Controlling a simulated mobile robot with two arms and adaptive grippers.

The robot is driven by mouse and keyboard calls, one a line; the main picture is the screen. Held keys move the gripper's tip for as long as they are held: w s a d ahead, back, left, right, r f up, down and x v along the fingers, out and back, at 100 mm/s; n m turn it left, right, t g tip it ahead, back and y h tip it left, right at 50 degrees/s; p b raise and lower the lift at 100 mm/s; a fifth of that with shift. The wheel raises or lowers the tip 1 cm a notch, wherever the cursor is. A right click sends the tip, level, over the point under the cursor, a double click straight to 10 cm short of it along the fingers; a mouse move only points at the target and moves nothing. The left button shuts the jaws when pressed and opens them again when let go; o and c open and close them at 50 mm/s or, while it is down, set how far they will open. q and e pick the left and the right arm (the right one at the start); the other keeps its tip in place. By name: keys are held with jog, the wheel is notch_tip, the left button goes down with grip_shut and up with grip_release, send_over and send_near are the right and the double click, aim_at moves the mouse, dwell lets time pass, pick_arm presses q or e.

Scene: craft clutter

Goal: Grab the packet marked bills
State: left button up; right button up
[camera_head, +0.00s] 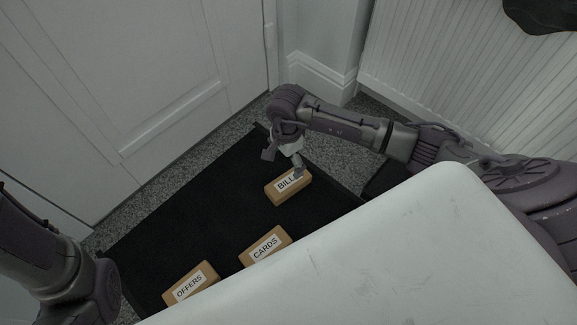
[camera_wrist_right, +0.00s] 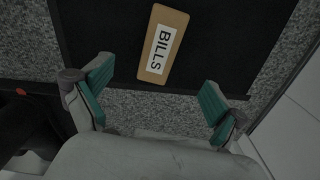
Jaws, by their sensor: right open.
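The packet marked BILLS (camera_head: 278,194) is a brown block with a white label, lying flat on a black mat (camera_head: 225,215). In the right wrist view the packet (camera_wrist_right: 155,66) lies beyond the fingertips, between their lines and slightly tilted, with its whole label readable. My right gripper (camera_head: 297,170) is above the packet's right end in the head view and hides the last letters. In the wrist view my right gripper (camera_wrist_right: 158,98) has its green-padded fingers wide apart with nothing between them. My left arm shows at the left edge of the head view, but its gripper is not visible.
Packets marked CARDS (camera_head: 264,247) and OFFERS (camera_head: 190,286) lie nearer on the same mat. Speckled grey carpet (camera_head: 180,160) surrounds the mat.

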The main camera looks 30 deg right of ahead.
aim_at(286, 182)
notch_tip(286, 182, down, 9)
jog(key=b, duration=0.5)
jog(key=shift+w+d+r, duration=0.1)
notch_tip(286, 182, down, 4)
jog(key=b, duration=0.5)
jog(key=shift+f+b, duration=0.45)
jog(key=shift+f, duration=0.15)
jog(key=shift+r, duration=0.1)
jog(key=c, duration=1.3)
jog(key=shift+r, duration=0.15)
